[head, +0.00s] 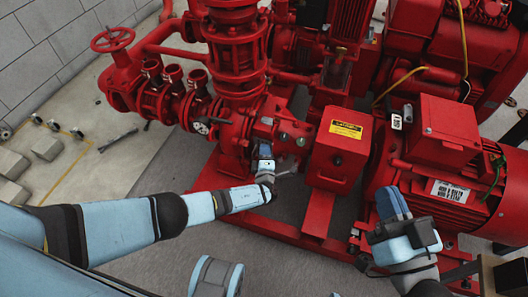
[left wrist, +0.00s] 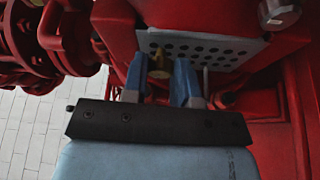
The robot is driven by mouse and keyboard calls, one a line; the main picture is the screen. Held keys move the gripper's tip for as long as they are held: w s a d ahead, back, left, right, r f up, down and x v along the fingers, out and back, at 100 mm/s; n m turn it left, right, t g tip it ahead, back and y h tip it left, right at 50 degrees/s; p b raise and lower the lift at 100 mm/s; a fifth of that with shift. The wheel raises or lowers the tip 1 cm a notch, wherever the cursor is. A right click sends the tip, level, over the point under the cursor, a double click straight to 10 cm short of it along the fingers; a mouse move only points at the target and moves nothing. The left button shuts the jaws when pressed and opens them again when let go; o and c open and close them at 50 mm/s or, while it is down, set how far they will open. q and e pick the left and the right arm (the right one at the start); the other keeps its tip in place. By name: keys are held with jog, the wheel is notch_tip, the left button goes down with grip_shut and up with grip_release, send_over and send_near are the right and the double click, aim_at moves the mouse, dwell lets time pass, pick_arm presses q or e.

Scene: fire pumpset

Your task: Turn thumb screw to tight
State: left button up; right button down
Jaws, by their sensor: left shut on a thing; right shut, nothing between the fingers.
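My left gripper (head: 265,157) reaches the red pump housing in the middle of the head view. Its two blue fingers also show in the left wrist view (left wrist: 161,82). A small brass-coloured piece, seemingly the thumb screw (left wrist: 158,64), sits between these fingers, in front of a perforated grey plate (left wrist: 205,48). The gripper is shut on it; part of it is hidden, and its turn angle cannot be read. In the head view the gripper hides the screw. My right gripper (head: 391,205) is shut and empty, in front of the red motor at the right.
A red box with a yellow label (head: 345,130) stands just right of my left gripper. The red motor (head: 450,180) fills the right side. Red pipes, valves and a handwheel (head: 113,40) stand at the upper left.

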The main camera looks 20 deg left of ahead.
pick_arm(q)
jog(key=m+t+h, duration=0.1)
jog(key=m, duration=0.3)
jog(key=m+t+h+b, duration=0.1)
jog(key=m+t, duration=0.1)
jog(key=m, duration=0.3)
jog(key=m+t+h+b, duration=0.1)
jog(key=m, duration=0.3)
jog(key=shift+a+f+m+t, duration=0.25)
jog(key=shift+a+m+t, duration=0.05)
pick_arm(e)
notch_tip(320, 180, down, 4)
jog(key=shift+w+a+r+n+g, duration=0.1)
jog(key=shift+w+r+n+g, duration=0.15)
jog(key=shift+g, duration=0.45)
pick_arm(q)
jog(key=shift+m+h, duration=0.3)
pick_arm(e)
jog(key=shift+s, duration=0.1)
jog(key=shift+a, duration=0.1)
pick_arm(q)
jog(key=o, duration=0.9)
jog(key=shift+s+a+f, duration=0.1)
jog(key=shift+f, duration=0.05)
pick_arm(e)
jog(key=shift+s+f, duration=0.15)
jog(key=shift+f, duration=0.05)
